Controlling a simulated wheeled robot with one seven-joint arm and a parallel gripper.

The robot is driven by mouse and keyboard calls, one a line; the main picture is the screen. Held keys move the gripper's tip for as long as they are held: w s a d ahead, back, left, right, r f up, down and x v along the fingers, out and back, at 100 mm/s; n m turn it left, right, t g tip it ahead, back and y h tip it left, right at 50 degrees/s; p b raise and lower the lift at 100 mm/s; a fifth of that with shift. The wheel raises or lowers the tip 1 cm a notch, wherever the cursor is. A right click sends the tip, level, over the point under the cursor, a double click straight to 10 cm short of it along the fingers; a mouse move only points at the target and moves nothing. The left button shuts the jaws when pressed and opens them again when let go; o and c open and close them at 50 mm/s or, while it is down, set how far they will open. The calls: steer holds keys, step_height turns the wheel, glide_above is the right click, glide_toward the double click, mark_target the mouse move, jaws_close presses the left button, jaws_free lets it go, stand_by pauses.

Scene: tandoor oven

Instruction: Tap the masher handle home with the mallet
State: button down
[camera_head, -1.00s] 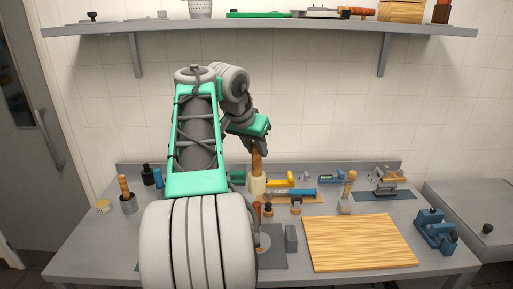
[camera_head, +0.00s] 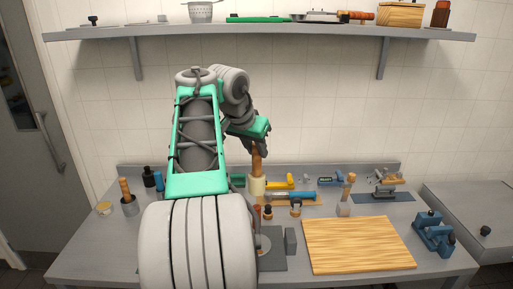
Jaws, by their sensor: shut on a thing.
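My gripper (camera_head: 258,147) is shut on the wooden handle of a mallet (camera_head: 257,186). Just below the head in the picture is a red upright piece (camera_head: 257,212), probably the masher handle. It stands over a dark grey mat (camera_head: 272,262) with a round pale part (camera_head: 263,243) on it. My arm hides the left side of this piece. I cannot tell whether the mallet head touches it.
A wooden board (camera_head: 358,244) lies to the right, with a grey block (camera_head: 290,241) beside it. A blue clamp-like device (camera_head: 433,232) is at far right. A pot with a wooden handle (camera_head: 128,203) stands at left. A shelf (camera_head: 270,33) runs above.

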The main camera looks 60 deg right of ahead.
mark_target(254, 167)
step_height(254, 167, down, 7)
steer(key=b, duration=0.4)
steer(key=shift+f, duration=0.1)
step_height(254, 167, up, 10)
steer(key=p, duration=0.9)
steer(key=shift+f+p, duration=0.15)
steer(key=shift+p, duration=0.2)
step_height(254, 167, down, 10)
steer(key=b, duration=0.8)
steer(key=shift+b, duration=0.4)
step_height(254, 167, up, 6)
steer(key=p, duration=0.5)
steer(key=shift+p, duration=0.35)
